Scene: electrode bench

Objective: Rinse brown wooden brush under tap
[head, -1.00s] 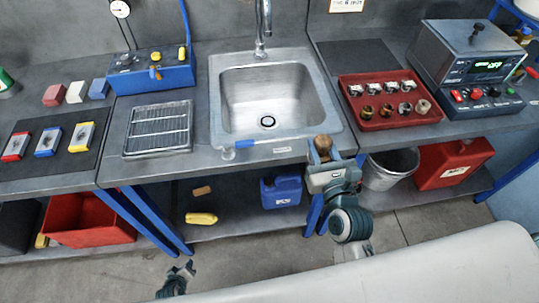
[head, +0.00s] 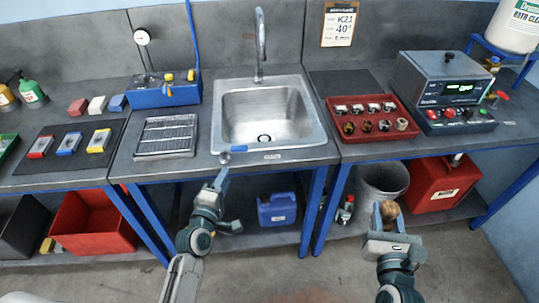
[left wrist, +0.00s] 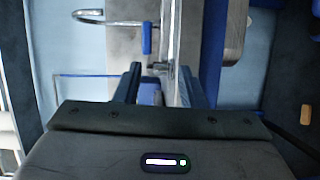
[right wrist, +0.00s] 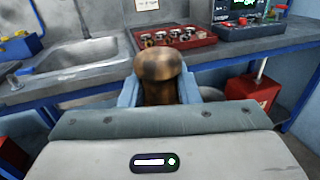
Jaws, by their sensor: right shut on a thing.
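The brown wooden brush (head: 389,209) is held in my right gripper (head: 389,216), in front of the bench and right of the sink. The right wrist view shows its rounded brown top (right wrist: 161,65) upright between the fingers. The metal tap (head: 261,42) stands behind the steel sink (head: 265,112); I cannot tell whether water runs. A small blue handle (head: 238,148) lies at the sink's front edge. My left gripper (head: 219,180) is open and empty just below that edge; the blue handle (left wrist: 147,38) shows beyond its fingers in the left wrist view.
A drying rack (head: 166,136) is left of the sink. A red tray (head: 372,147) with several metal parts and a grey instrument (head: 447,80) are to the right. A grey bucket (head: 383,180) and red canister (head: 441,184) stand under the bench, behind my right gripper.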

